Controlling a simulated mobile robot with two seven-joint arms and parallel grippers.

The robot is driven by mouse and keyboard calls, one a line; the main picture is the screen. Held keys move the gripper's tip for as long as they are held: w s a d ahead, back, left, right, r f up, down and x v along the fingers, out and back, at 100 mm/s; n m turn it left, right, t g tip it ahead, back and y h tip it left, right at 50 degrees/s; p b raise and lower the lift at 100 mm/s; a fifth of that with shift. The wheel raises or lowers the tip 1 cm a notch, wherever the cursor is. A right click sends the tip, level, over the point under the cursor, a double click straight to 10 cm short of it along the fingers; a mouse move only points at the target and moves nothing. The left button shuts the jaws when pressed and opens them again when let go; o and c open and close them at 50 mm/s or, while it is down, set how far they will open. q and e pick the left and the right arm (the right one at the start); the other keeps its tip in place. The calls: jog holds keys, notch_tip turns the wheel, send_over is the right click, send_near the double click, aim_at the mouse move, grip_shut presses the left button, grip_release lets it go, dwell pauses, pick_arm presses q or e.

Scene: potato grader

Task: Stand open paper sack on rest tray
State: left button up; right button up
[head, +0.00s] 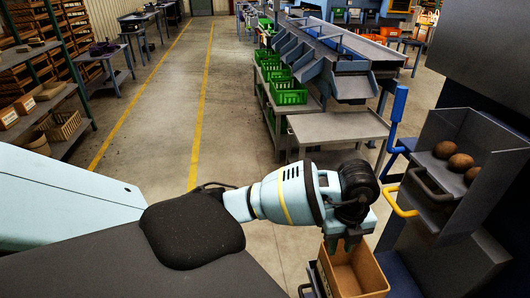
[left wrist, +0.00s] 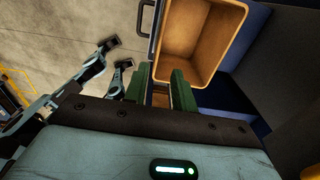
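An open brown paper sack (head: 352,282) stands upright at the bottom of the head view, mouth up. It looks empty. In the left wrist view the sack (left wrist: 203,42) shows its open mouth and inside just beyond my fingers. My left gripper (head: 345,245) points down at the sack's rim. In the left wrist view its two green fingers (left wrist: 163,85) are apart, with a brown strip visible in the gap; I cannot tell whether they touch the sack. A dark frame (head: 312,277) borders the sack's left side; I cannot tell whether it is the rest tray. My right gripper is not visible.
A grey chute (head: 437,188) with several brown potatoes (head: 461,162) stands right of the sack, with a yellow handle (head: 402,203) in front. A grey table (head: 338,127) and green crates (head: 289,93) lie beyond. The floor aisle (head: 160,110) at left is clear.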

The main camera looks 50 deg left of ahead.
pick_arm(q)
jog(key=s+d+f+h, duration=0.1)
jog(key=d, duration=0.1)
jog(key=s+d+f+m+h, duration=0.1)
jog(key=d, duration=0.1)
jog(key=s+d+f+g+h, duration=0.1)
jog(key=d, duration=0.1)
jog(key=shift+s+d+f+m, duration=0.1)
jog(key=shift+s+m, duration=0.2)
jog(key=shift+m, duration=0.1)
jog(key=s+d+r+n+t+h, duration=0.2)
jog(key=s+d+h, duration=0.2)
jog(key=d+h, duration=0.35)
jog(key=s+d+r+n+t+h, duration=0.1)
jog(key=s+d+r+t+h, duration=0.2)
jog(key=d+h, duration=0.4)
jog(key=s+a+f+n+t+y, duration=0.2)
jog(key=a+f+n+t+y, duration=1)
jog(key=n, duration=0.5)
jog(key=s+a+f+n+g+y, duration=0.2)
jog(key=s+a+f+g, duration=0.1)
jog(key=s+f, duration=0.3)
jog(key=s+a+f+n+g+y, duration=0.2)
jog(key=s+f, duration=0.4)
jog(key=s, duration=0.4)
jog(key=a+g, duration=0.1)
jog(key=g, duration=0.1)
jog(key=shift+s+a+f+g, duration=0.25)
jog(key=shift+a+f+g, duration=0.15)
